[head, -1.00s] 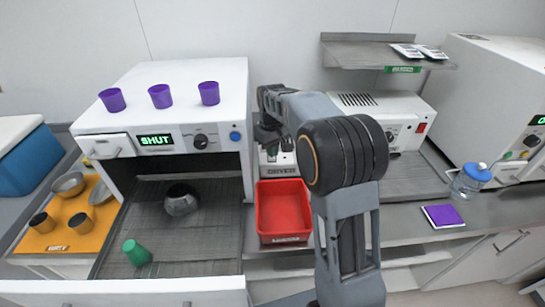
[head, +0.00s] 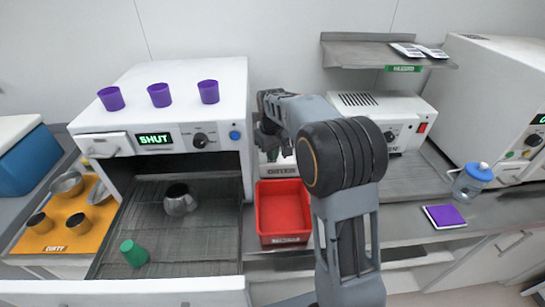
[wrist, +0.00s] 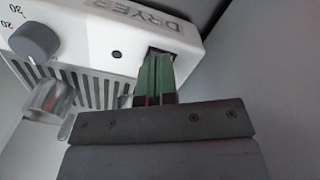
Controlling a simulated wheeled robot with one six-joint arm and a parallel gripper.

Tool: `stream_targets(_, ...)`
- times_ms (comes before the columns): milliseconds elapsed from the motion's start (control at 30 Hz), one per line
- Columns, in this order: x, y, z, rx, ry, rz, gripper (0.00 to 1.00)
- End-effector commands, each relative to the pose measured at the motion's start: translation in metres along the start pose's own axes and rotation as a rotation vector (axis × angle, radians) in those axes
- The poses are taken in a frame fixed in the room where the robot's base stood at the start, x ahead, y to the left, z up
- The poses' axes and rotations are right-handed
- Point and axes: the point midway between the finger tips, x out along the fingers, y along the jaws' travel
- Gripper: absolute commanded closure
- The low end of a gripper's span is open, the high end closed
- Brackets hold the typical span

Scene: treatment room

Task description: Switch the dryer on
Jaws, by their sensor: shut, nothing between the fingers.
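The dryer is a white box, mostly hidden behind my arm in the head view, where its labelled front (head: 282,171) shows above a red bin. In the wrist view the dryer (wrist: 105,30) fills the upper left, with its name lettering, a grey numbered dial (wrist: 35,42), a row of vent slots and a small dark dot. My gripper (wrist: 158,58) is shut and empty. Its green fingertips are at a dark recess in the dryer's front and cover most of it. I cannot tell whether they touch, or the position of any switch there.
The red bin (head: 284,208) stands below the dryer. To the left is a white machine (head: 215,139) reading SHUT, with purple cups on top and a metal pot on its rack. A white device (head: 404,128) with a red switch stands to the right, beneath a shelf (head: 350,55).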

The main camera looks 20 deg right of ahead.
Motion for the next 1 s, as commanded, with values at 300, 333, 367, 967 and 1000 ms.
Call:
stream_targets(300, 0.004, 0.000, 0.000, 0.000, -0.001, 0.000, 1.00)
stream_targets(333, 0.004, 0.000, 0.000, 0.000, -0.001, 0.000, 1.00)
stream_targets(367, 0.004, 0.000, 0.000, 0.000, -0.002, 0.000, 1.00)
stream_targets(967, -0.040, 0.000, 0.000, 0.000, 0.000, 0.000, 1.00)
stream_targets(1000, -0.043, 0.000, 0.000, 0.000, 0.000, 0.000, 1.00)
